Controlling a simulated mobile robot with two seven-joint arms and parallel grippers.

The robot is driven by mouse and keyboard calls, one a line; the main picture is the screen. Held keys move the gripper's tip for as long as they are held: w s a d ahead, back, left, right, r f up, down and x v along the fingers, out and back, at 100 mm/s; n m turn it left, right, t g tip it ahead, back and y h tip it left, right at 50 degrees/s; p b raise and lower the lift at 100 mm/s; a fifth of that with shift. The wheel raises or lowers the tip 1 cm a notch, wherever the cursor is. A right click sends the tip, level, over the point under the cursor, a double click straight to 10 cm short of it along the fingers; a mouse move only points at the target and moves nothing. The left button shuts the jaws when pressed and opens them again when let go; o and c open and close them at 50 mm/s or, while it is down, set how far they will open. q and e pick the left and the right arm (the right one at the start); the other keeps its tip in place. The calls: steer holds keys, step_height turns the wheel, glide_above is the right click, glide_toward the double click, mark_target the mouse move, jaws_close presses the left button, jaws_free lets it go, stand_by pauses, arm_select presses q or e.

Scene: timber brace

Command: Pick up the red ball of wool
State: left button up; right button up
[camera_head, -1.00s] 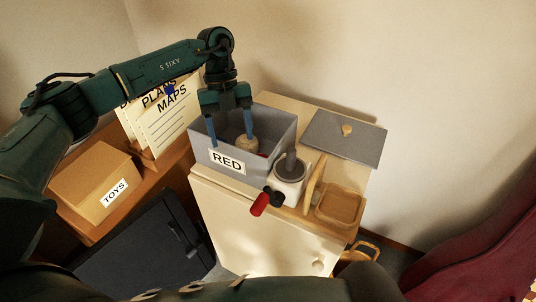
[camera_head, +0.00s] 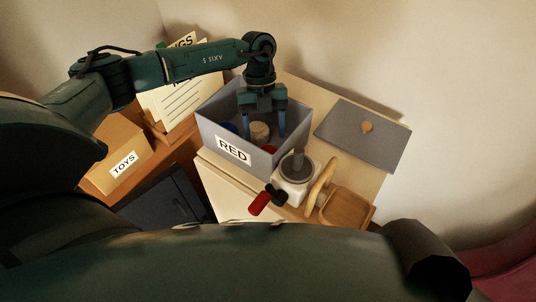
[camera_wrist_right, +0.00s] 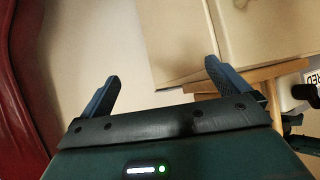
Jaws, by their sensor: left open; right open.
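The grey box (camera_head: 206,131) labelled RED stands on the cabinet top. Inside it a small patch of red (camera_head: 270,149), which may be the red ball of wool, shows low behind the front wall, mostly hidden. A tan ball (camera_head: 260,131) sits beside it, and something blue (camera_head: 229,128) lies to the left. My left gripper (camera_head: 262,130) points down into the box, open, its fingers on either side of the tan ball in the picture; I cannot tell whether they touch anything. My right gripper (camera_wrist_right: 162,76) is open and empty in the right wrist view, away from the box.
A grey lid (camera_head: 345,138) with a knob lies at the back right. A white grinder (camera_head: 297,188) with a red-handled crank and a wooden tray (camera_head: 348,207) stand in front. A TOYS box (camera_head: 120,148) and paper cards (camera_head: 173,103) are left.

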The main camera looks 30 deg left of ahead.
mark_target(267, 149)
arm_select(q)
steer(key=shift+s+d+p+x, duration=0.15)
steer(key=shift+p+x, duration=0.25)
steer(key=shift+x, duration=1)
steer(key=shift+s+d+p+x, duration=0.15)
steer(key=shift+p+x, duration=0.25)
steer(key=shift+x, duration=0.95)
steer(key=shift+w+r, duration=0.1)
steer(key=shift+r, duration=0.1)
steer(key=shift+c, duration=0.6)
steer(key=c, duration=0.6)
steer(key=shift+o, duration=0.2)
steer(key=shift+r, duration=0.1)
